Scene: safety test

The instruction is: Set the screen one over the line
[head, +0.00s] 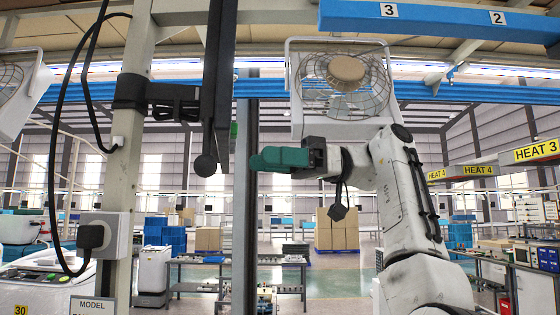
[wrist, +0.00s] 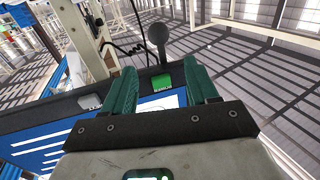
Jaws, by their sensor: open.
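My gripper (head: 262,160) has green fingers pointing left, toward a dark upright panel (head: 222,80) seen nearly edge-on. In the wrist view my gripper (wrist: 160,66) is open, with a finger on either side and nothing held. A screen with blue and white areas (wrist: 160,102) shows between the fingers and runs to the lower left, partly hidden by the gripper. Its black frame carries a green button (wrist: 162,82), seen between the fingers, and a grey button (wrist: 90,102) left of them. I cannot read what the screen shows, nor tell whether the fingers touch it.
A round dark knob (head: 205,165) hangs at the panel's lower end and also shows in the wrist view (wrist: 156,31). A pale post (head: 132,120) with a plug and cables (head: 95,236) stands left. A fan (head: 342,85) is behind my arm. Tables and boxes are farther back.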

